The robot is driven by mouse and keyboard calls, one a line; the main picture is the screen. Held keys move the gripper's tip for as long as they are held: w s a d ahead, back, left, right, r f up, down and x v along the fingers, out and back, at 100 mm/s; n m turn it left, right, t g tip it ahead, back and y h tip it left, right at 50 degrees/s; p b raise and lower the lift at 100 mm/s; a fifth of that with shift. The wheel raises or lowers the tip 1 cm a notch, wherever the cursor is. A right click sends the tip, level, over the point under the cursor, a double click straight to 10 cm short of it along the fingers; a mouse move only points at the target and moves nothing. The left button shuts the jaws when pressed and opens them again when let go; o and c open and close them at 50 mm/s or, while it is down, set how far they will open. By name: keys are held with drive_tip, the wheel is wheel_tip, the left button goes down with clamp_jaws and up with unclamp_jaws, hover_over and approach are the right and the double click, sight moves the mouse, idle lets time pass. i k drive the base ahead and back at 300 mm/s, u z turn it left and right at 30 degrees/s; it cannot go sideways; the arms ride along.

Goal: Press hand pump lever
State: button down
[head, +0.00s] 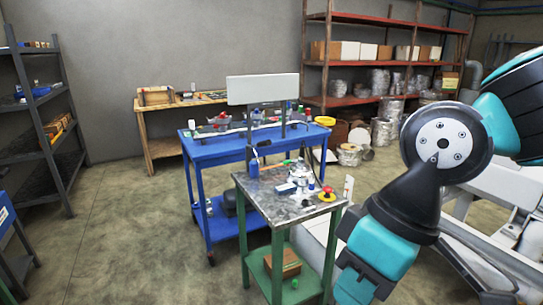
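A small green-legged worktable (265,207) with a grey metal top stands at the centre. On it is a cluster of small silver and white fittings (298,180), with a red and yellow knob (327,194) at its right. A small blue item with a dark upright part (253,166) stands at the table's back left corner. I cannot tell which of these is the hand pump or where its lever is; they are too small. My black and teal arm fills the right side, to the right of the worktable. My gripper is out of the picture.
A blue cart (210,148) with tools stands behind the worktable, and a white panel (262,89) rises above it. A dark shelf (45,120) is at the left and a rust-red shelf (385,100) at the back. Floor (130,230) is clear at the left.

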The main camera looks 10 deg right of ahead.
sight(267, 143)
drive_tip(key=u, duration=0.85)
drive_tip(key=i, duration=1.45)
drive_tip(key=z, duration=0.55)
drive_tip(key=i, duration=0.6)
drive_tip(key=z, duration=0.55)
